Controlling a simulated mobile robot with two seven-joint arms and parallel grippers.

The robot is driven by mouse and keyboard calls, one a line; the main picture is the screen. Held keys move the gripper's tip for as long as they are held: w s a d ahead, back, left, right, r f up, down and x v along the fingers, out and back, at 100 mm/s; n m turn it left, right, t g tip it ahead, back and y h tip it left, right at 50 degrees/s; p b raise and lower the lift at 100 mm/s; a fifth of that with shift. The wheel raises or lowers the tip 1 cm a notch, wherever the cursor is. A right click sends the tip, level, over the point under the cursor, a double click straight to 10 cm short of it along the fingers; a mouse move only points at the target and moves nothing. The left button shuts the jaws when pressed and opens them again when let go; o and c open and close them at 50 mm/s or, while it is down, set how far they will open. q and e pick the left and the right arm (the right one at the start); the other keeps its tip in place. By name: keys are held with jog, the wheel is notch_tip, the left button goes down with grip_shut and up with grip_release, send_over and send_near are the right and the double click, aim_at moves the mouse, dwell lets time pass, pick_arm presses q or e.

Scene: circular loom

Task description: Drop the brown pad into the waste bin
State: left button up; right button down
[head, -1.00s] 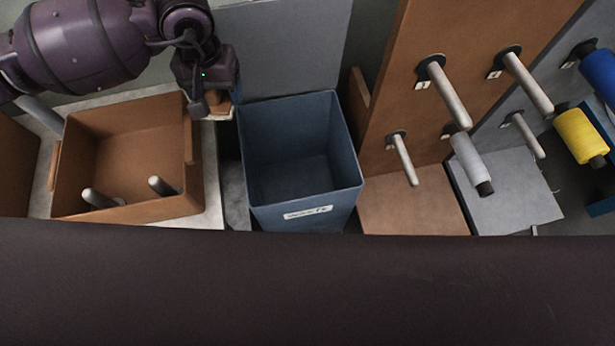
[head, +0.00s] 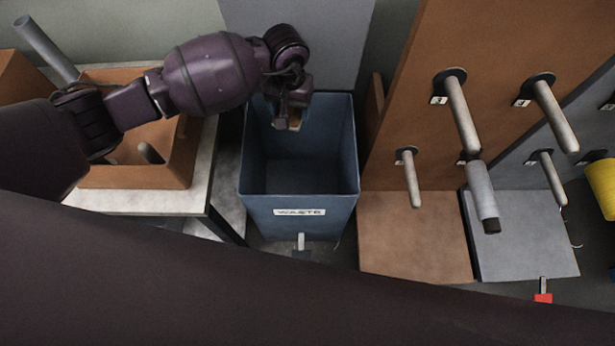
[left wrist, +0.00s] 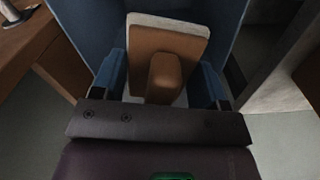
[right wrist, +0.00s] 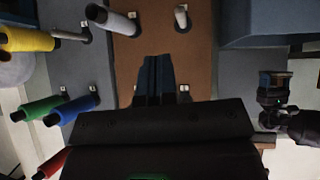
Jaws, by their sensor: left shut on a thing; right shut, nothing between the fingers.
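The blue waste bin (head: 300,211), labelled WASTE, stands in the middle of the head view. My left gripper (head: 287,122) is over the bin's opening, near its back side. In the left wrist view my left gripper (left wrist: 166,84) is shut on the raised grip of the brown pad (left wrist: 185,47), which has a pale edge. The pad also shows small under the gripper in the head view (head: 294,119). The bin's blue wall (left wrist: 85,25) lies beyond the pad. My right gripper (right wrist: 157,80) is shut and empty in the right wrist view; it is not visible in the head view.
Left of the bin, a brown wooden box (head: 135,178) sits on a pale table (head: 150,201). Right of the bin, a brown upright panel (head: 430,110) carries several pegs, one with a grey spool (head: 482,192). A yellow spool (head: 604,188) is at the far right.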

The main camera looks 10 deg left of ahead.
pick_arm(q)
jog(key=shift+f, duration=0.45)
notch_tip(320, 180, down, 5)
jog(key=shift+b, duration=1.1)
pick_arm(e)
jog(key=shift+w+a+f+n, duration=0.1)
jog(key=shift+w+a+n, duration=0.2)
jog(key=shift+w, duration=0.25)
pick_arm(q)
jog(key=o, duration=1)
pick_arm(e)
jog(key=shift+s+f, duration=0.15)
jog(key=shift+s, duration=0.1)
